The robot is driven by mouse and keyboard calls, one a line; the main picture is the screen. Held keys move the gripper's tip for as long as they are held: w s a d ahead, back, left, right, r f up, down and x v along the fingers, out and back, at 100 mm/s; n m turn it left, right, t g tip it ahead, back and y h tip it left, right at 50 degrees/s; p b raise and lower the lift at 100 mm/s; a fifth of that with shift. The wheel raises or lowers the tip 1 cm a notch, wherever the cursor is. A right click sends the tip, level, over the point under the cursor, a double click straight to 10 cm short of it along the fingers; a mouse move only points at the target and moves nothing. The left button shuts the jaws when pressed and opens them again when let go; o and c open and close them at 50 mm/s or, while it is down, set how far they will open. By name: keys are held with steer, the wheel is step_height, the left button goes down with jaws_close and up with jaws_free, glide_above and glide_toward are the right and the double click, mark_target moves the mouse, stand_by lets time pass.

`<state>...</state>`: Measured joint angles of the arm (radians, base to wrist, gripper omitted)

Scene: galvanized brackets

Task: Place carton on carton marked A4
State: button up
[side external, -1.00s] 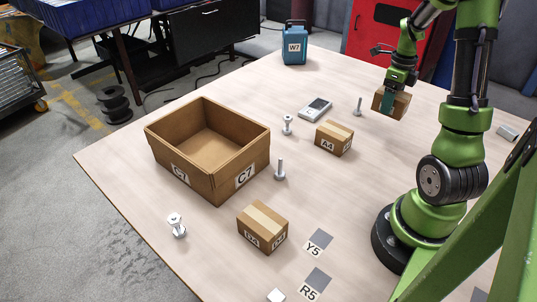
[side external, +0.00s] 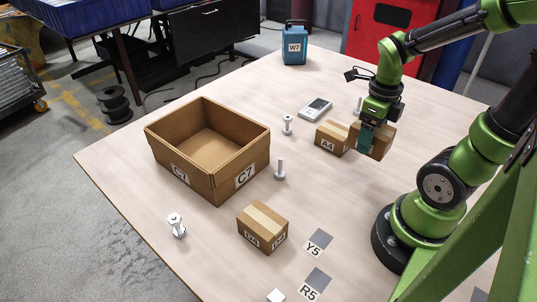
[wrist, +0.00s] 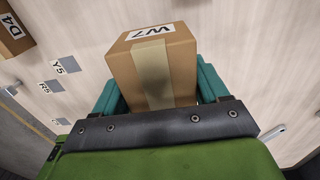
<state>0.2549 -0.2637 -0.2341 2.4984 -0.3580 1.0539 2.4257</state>
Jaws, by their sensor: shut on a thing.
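The carton marked A4 (side external: 331,140) is a small brown box on the table, right of its middle. My gripper (side external: 367,138) has teal fingers and is shut on another brown carton (side external: 382,141). The held carton is just right of the A4 carton in the side view and overlaps its right end. How high it hangs above the table is hard to tell. In the wrist view the held carton (wrist: 168,75) sits between the teal fingers, with a tape strip and a W7 label showing. The A4 carton is not visible there.
A large open box marked C7 (side external: 207,160) stands left. A D4 carton (side external: 262,227) is at the front, near the Y5 (side external: 318,242) and R5 (side external: 314,284) patches. Bolts (side external: 280,170), a grey device (side external: 316,109) and a blue W7 container (side external: 295,45) stand around.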

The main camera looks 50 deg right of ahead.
steer(key=w+d, duration=0.2)
steer(key=w, duration=0.2)
steer(key=w+d+f, duration=0.1)
steer(key=w+d, duration=0.1)
steer(key=w, duration=0.2)
steer(key=w+d, duration=0.3)
steer(key=w, duration=0.1)
steer(key=shift+w+d+f, duration=0.1)
steer(key=shift+w+f, duration=0.05)
steer(key=shift+f, duration=0.05)
steer(key=shift+w+f, duration=0.1)
steer(key=shift+f, duration=1.65)
steer(key=shift+f, duration=0.1)
steer(key=o, duration=1.2)
